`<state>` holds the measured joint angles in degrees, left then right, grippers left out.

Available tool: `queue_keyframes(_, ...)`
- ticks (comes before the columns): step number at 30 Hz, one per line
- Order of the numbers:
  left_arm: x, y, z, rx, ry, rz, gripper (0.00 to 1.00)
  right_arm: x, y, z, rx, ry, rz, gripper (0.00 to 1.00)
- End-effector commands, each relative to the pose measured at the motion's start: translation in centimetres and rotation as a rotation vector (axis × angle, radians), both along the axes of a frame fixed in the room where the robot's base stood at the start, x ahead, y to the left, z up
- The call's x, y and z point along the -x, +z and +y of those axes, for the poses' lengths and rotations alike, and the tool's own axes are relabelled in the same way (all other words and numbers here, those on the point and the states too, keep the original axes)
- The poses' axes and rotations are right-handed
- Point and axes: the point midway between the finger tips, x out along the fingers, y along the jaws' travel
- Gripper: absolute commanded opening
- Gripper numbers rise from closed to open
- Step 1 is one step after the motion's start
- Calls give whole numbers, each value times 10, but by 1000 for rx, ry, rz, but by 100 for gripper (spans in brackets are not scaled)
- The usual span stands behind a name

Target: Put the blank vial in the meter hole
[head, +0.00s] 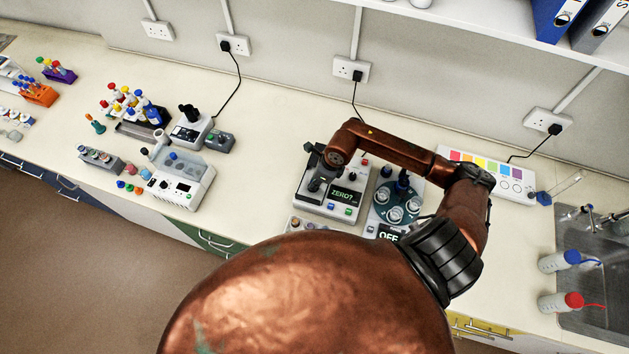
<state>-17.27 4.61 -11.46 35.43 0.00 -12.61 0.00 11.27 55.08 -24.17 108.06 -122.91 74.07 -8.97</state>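The meter (325,208) is a white and dark box whose screen reads "ZERO?", with a blue and a green button below. My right gripper (316,184), dark and small in the head view, is over the left part of the meter, at the end of my copper arm. Its fingers blend with the dark meter top, so I cannot tell whether it is open, shut or holding something. The meter hole is not clearly visible. I cannot pick out the blank vial; a small rack (296,224) with little vials is partly visible in front of the meter. My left gripper is not in view.
A round device (381,212) with white-rimmed wells and an "OFF" screen stands right of the meter, partly behind my arm. A color panel (478,163) is at the back right. A sink (595,240) is far right. Bench left of the meter (255,165) is clear.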

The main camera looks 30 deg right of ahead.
Motion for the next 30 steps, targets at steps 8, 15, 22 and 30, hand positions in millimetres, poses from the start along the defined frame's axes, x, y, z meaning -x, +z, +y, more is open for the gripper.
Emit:
queue_keyframes(8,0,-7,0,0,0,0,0,0,-6,0,0,0,0,20)
queue_keyframes(15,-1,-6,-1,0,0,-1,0,0,-5,0,0,0,0,35)
queue_keyframes(22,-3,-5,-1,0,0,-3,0,0,-4,0,0,0,0,35)
queue_keyframes(30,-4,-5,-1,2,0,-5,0,3,18,-5,2,2,-5,35)
